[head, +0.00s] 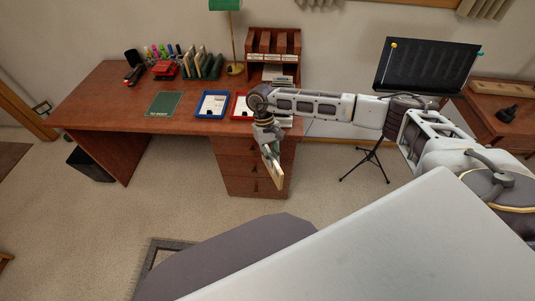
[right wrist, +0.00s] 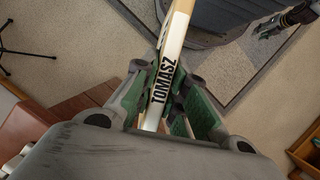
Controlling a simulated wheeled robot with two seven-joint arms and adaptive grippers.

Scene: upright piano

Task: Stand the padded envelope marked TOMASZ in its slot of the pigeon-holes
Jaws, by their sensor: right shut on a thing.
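The padded envelope marked TOMASZ (right wrist: 165,75) is cream-coloured, with its name in black along a narrow edge. My right gripper (right wrist: 160,98) is shut on it, with green-lined fingers on both sides. In the head view the right gripper (head: 267,146) holds the envelope (head: 274,169) tilted, in front of the desk drawers and clear of the desk. The wooden pigeon-holes (head: 273,37) stand at the back right of the desk, with white labels below several upright slots. My left gripper (right wrist: 268,30) seems to show small at the top right of the wrist view; its jaws are unclear.
The desk (head: 95,105) carries a green mat (head: 163,104), a blue-rimmed tray (head: 212,104) and a red tray (head: 241,108) beside my arm. A green lamp (head: 231,40) stands left of the pigeon-holes. A black music stand (head: 425,68) is at the right. Carpet in front is open.

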